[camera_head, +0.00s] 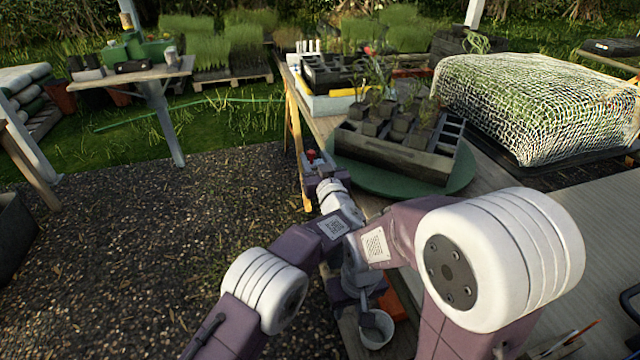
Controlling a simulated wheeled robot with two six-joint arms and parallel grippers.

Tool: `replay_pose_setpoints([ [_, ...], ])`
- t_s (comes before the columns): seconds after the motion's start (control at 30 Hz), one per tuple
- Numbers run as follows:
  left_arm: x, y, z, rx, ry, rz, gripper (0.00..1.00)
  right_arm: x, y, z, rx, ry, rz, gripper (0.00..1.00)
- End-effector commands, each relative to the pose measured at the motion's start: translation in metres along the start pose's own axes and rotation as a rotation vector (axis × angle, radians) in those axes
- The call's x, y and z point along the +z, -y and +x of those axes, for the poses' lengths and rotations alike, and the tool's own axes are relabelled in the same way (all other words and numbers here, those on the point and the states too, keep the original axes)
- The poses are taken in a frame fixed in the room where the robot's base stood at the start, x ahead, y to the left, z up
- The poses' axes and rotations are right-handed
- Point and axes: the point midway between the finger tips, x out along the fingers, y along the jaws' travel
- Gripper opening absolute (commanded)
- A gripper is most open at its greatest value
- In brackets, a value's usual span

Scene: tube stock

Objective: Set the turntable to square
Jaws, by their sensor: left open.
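The turntable is a green round disc (365,179) on the wooden bench, with a dark crate (395,152) on it. The crate holds several small potted seedlings and has some empty cells on its right. The crate sits at an angle to the bench's edges. My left gripper (314,158) is open at the left side of the turntable, close to the crate's left end; a small red part shows at its tip. I cannot tell whether it touches the disc. My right gripper (374,320) is low, by a white pot (377,331); its jaws are unclear.
Behind the turntable stand a white tray (325,104) and a black seedling tray (337,72). A net-covered block (540,105) is on the right. An orange item (391,304) lies near the white pot. Gravel (150,240) lies left of the bench.

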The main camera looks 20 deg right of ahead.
Motion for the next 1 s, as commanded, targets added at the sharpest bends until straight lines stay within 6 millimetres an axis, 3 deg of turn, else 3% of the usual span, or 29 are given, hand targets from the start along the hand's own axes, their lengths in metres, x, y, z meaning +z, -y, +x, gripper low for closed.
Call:
replay_pose_setpoints([
  [0.03, 0.011, 0.0, -0.004, 0.001, -0.002, -0.002, 0.43, 0.002, 0.0, 0.022, 0.0, 0.0, 0.0, 0.36],
  [0.5, 0.009, 0.0, -0.045, 0.0, -0.003, -0.003, 0.43, 0.013, -0.002, 0.124, 0.0, 0.0, 0.0, 0.36],
  [0.7, 0.004, 0.001, -0.054, 0.001, 0.0, -0.001, 0.43, 0.014, -0.003, 0.139, 0.0, 0.0, 0.0, 0.36],
  [1.0, 0.0, 0.001, -0.055, 0.001, 0.001, 0.0, 0.43, 0.014, -0.003, 0.138, 0.0, 0.0, 0.0, 0.36],
])
